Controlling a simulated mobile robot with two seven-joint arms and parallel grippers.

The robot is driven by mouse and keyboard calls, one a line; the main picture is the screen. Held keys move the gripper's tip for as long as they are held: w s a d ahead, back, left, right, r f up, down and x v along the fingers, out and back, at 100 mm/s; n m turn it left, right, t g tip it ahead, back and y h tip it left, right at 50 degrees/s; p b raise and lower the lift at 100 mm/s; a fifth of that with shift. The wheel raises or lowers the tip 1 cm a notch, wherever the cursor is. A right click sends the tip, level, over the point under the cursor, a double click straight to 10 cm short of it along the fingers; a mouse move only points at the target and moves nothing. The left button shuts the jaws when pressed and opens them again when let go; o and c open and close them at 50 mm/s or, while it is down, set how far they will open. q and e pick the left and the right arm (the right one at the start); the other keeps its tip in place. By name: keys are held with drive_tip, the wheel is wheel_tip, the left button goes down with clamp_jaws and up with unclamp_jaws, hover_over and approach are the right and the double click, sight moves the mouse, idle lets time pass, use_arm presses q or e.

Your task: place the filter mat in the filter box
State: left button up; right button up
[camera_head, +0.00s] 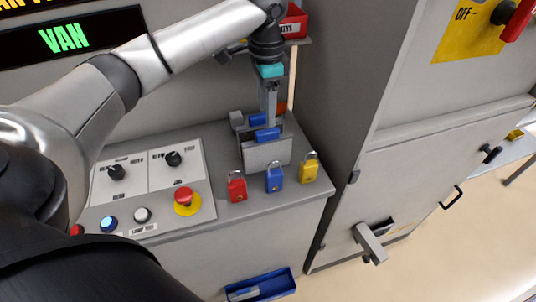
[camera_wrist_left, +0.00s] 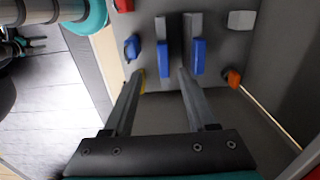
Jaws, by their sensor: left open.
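My left gripper (camera_head: 268,127) points straight down over the grey counter, behind the row of padlocks. It is open. In the left wrist view its two long grey fingers (camera_wrist_left: 179,60) stand apart, with blue pieces near their tips. Nothing shows clearly held between them. Light grey plates show at the fingertips in the head view; I cannot tell whether they belong to the gripper. I cannot make out the filter mat or the filter box with certainty in either view.
Red (camera_head: 237,187), blue (camera_head: 274,177) and yellow (camera_head: 309,168) padlocks stand along the counter's front edge. A control panel with a red stop button (camera_head: 184,196) is left of them. A blue tray (camera_head: 283,284) is below. A grey cabinet (camera_head: 430,170) stands right.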

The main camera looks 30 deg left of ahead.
sight(267, 132)
use_arm(q)
wheel_tip(267, 132, down, 5)
drive_tip(key=shift+f, duration=0.15)
drive_tip(key=shift+f+b, duration=0.3)
drive_tip(key=shift+f, duration=0.6)
drive_tip(key=f, duration=0.3)
drive_tip(key=shift+w+a+f, duration=0.1)
drive_tip(key=shift+w+f, duration=0.2)
drive_tip(key=shift+f, duration=0.5)
drive_tip(key=c, duration=0.5)
clamp_jaws()
use_arm(e)
drive_tip(key=shift+s+d+f, duration=0.1)
drive_tip(key=shift+s+f, duration=0.15)
drive_tip(key=shift+f, duration=0.35)
